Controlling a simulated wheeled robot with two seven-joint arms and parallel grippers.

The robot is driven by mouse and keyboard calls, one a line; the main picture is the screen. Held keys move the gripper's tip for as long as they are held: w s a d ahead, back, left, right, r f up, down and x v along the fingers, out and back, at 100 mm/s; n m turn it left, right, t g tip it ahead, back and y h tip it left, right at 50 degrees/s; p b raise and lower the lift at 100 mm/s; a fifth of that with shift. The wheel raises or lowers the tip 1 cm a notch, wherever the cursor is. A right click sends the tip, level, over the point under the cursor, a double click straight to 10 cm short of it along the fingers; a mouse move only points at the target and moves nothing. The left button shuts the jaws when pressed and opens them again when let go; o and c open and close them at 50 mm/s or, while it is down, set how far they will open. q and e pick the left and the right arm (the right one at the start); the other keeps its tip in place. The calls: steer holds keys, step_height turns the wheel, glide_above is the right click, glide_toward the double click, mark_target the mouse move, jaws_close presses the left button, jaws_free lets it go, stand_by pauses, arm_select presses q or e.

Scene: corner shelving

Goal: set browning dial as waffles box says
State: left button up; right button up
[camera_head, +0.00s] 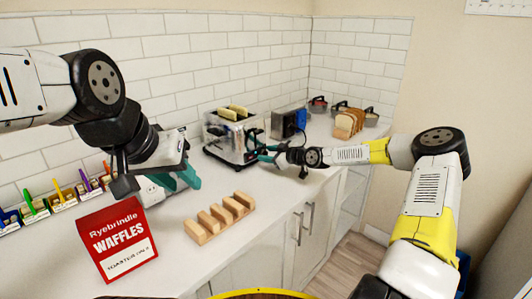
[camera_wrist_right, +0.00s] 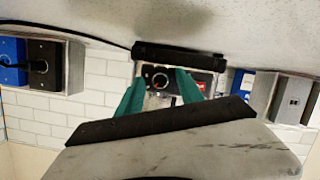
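The red and white waffles box (camera_head: 117,238) stands on the counter at the front left. Its label reads "Ryebrindle WAFFLES" and "TOASTER ON", followed by a character too small to read surely. The silver toaster (camera_head: 226,145), with bread in its slots, stands near the back wall. My right gripper (camera_head: 267,152) is at its front end. In the right wrist view its teal fingers are apart, with the round browning dial (camera_wrist_right: 160,79) showing between them; contact cannot be told. The dial's setting is not legible. My left gripper (camera_head: 180,180) is open and empty, above and right of the box.
A wooden rack (camera_head: 220,218) lies on the counter before the toaster. A coloured row of holders (camera_head: 62,199) lines the left wall. A black and blue appliance (camera_head: 289,122) and sliced bread (camera_head: 348,123) stand farther right.

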steer(key=shift+d, duration=0.1)
steer(key=v, duration=0.7)
steer(key=shift+s+d+r, duration=0.1)
steer(key=shift+s+d, duration=0.1)
steer(key=shift+s, duration=0.1)
